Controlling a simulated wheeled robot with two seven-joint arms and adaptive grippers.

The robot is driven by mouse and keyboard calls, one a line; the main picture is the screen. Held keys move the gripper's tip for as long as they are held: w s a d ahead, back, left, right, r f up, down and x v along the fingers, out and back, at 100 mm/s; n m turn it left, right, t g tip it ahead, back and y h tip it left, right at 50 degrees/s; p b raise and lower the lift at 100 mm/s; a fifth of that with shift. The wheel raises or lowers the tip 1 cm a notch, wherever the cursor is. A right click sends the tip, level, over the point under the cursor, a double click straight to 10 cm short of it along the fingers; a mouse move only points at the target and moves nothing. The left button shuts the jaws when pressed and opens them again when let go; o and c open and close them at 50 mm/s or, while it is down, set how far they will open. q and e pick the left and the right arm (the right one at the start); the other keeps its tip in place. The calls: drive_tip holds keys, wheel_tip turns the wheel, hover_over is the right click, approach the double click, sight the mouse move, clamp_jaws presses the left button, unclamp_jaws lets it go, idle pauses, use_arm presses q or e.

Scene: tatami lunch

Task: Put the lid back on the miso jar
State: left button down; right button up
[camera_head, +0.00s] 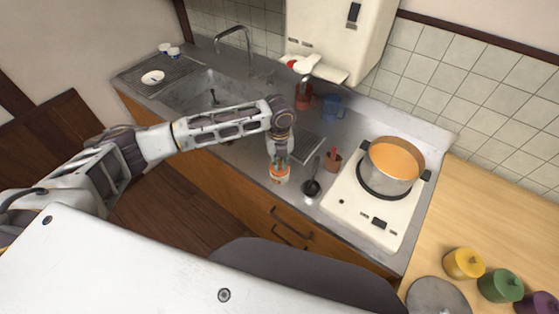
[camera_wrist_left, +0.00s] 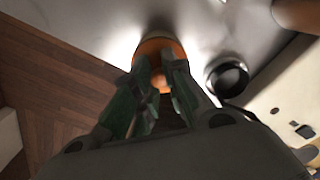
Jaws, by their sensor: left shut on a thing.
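The miso jar (camera_head: 280,178) is a small pale jar with an orange top, standing upright on the steel counter near its front edge. My left gripper (camera_head: 281,160) points down right above it and is shut on the orange lid (camera_wrist_left: 158,48), which shows between and beyond the fingertips (camera_wrist_left: 160,88) in the left wrist view. The lid is at the jar's mouth; I cannot tell whether it is fully seated, as the fingers hide part of it. My right gripper is not in view.
A pot (camera_head: 391,165) of orange soup stands on the white stove (camera_head: 345,199). Colored lidded jars, one yellow (camera_head: 463,263), are at lower right. The sink (camera_head: 200,92) is at left.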

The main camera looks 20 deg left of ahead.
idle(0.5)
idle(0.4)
use_arm(q)
drive_tip(key=c, duration=1.4)
unclamp_jaws()
drive_tip(key=o, duration=0.5)
drive_tip(key=shift+p, duration=0.3)
drive_tip(key=shift+r+p, duration=0.85)
drive_tip(key=shift+r, duration=2.65)
